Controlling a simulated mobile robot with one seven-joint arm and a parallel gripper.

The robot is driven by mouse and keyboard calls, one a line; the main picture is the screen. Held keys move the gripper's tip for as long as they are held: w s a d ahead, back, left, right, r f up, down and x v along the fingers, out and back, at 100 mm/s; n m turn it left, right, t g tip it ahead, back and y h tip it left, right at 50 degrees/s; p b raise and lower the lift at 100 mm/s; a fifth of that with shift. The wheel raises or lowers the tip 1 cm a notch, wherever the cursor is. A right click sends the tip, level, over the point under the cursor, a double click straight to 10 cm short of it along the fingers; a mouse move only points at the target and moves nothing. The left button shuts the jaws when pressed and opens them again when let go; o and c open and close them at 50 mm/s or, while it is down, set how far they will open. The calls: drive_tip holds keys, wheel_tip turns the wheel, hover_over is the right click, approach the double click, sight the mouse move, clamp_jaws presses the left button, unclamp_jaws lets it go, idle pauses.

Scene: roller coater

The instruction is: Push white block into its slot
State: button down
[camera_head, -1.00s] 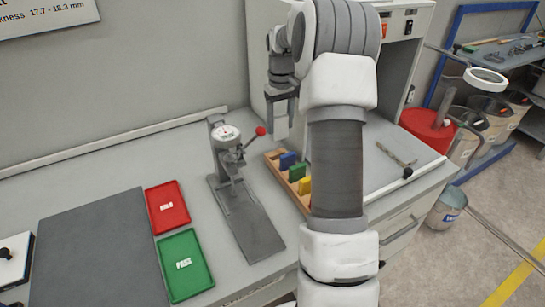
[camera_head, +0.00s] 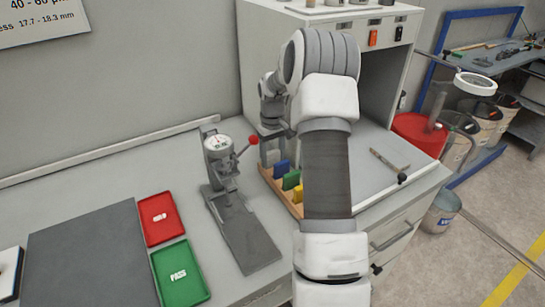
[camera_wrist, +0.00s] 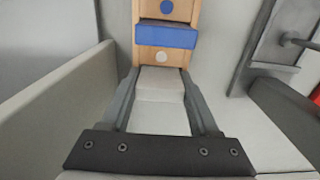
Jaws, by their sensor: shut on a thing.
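My gripper (camera_wrist: 160,82) is shut on the white block (camera_wrist: 159,95), which sits between its two fingers in the wrist view. The block's far end meets the wooden rack (camera_wrist: 148,55) beside a white dot (camera_wrist: 162,57). I cannot tell how deep the block sits in its slot. In the head view my gripper (camera_head: 271,152) is low at the rack's back end, and the white block (camera_head: 272,157) shows small between the fingers. The blue block (camera_head: 282,167), green block (camera_head: 291,180) and yellow block (camera_head: 298,194) stand in the rack, partly hidden by my arm.
A dial gauge stand (camera_head: 232,205) with a red-knobbed lever stands left of the rack. A red tray (camera_head: 160,232) and a green tray (camera_head: 188,290) lie further left. A grey cabinet (camera_head: 265,60) rises behind. Bench to the right is mostly clear, with a rod-like tool (camera_head: 388,163).

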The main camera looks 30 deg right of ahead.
sight(272, 152)
drive_tip(key=shift+f, duration=0.1)
drive_tip(key=shift+c, duration=0.6)
unclamp_jaws()
wheel_tip(272, 152, up, 12)
drive_tip(key=shift+p, duration=0.3)
drive_tip(key=shift+r, duration=0.2)
